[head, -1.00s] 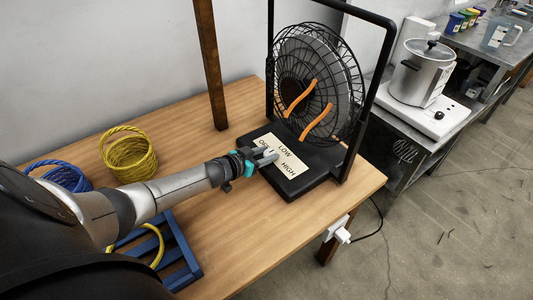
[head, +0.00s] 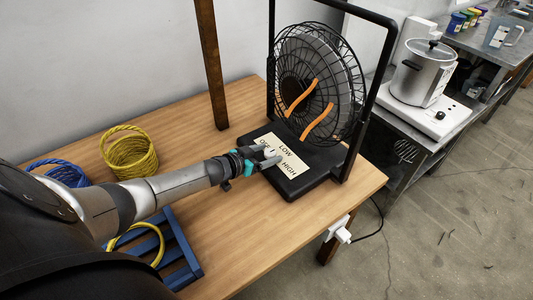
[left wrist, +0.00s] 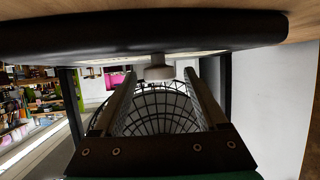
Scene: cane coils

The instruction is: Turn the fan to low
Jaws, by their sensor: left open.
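The black fan (head: 318,85) stands at the table's far right end, with a round wire cage and two orange ribbons. Its base carries a pale panel (head: 291,166) lettered OFF, LOW and HIGH. My left gripper (head: 268,158) reaches in from the left and is over the panel's left part, partly hiding it. In the left wrist view a pale round knob (left wrist: 158,69) sits between the tips of the two open fingers (left wrist: 160,82), with gaps at both sides. The knob's pointing direction cannot be made out. My right gripper is out of view.
A blue slatted tray (head: 181,255) with a yellow coil is near the front. A brown post (head: 211,65) rises behind. A steel bench with a pot (head: 423,75) stands right.

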